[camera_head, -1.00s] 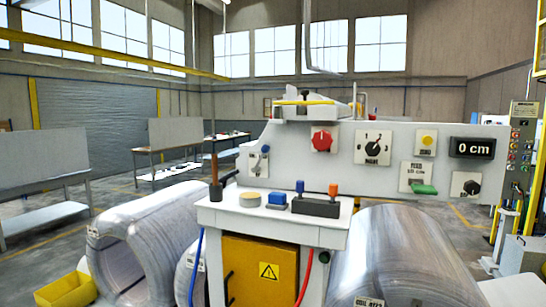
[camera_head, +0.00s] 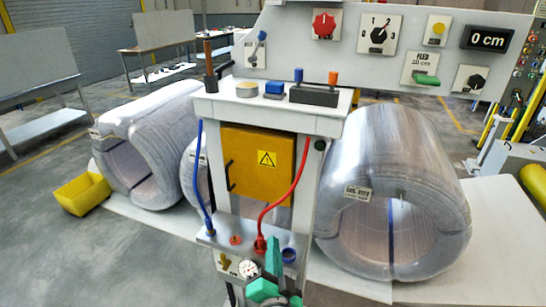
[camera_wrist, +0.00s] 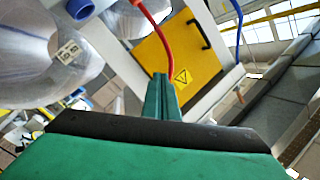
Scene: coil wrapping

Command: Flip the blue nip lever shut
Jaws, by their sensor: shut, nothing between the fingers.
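A blue-knobbed lever (camera_head: 298,76) stands upright at the left end of a dark block (camera_head: 316,96) on the machine's shelf. An orange-knobbed lever (camera_head: 333,78) stands at the block's right end. Another small lever with a blue tip (camera_head: 262,37) is on the panel plate above left; I cannot tell which blue one is the nip lever. My green gripper (camera_head: 273,246) is low in front of the machine, well below the shelf. In the wrist view its fingers (camera_wrist: 164,82) are together and empty, pointing toward the yellow door and red hose. No blue lever shows clearly there.
The shelf (camera_head: 215,98) also holds a blue block (camera_head: 275,88) and a round tin (camera_head: 248,89). A red hose (camera_head: 289,194) and blue hose (camera_head: 201,170) hang below, beside a yellow door (camera_head: 258,160). Wrapped coils (camera_head: 395,150) flank the machine.

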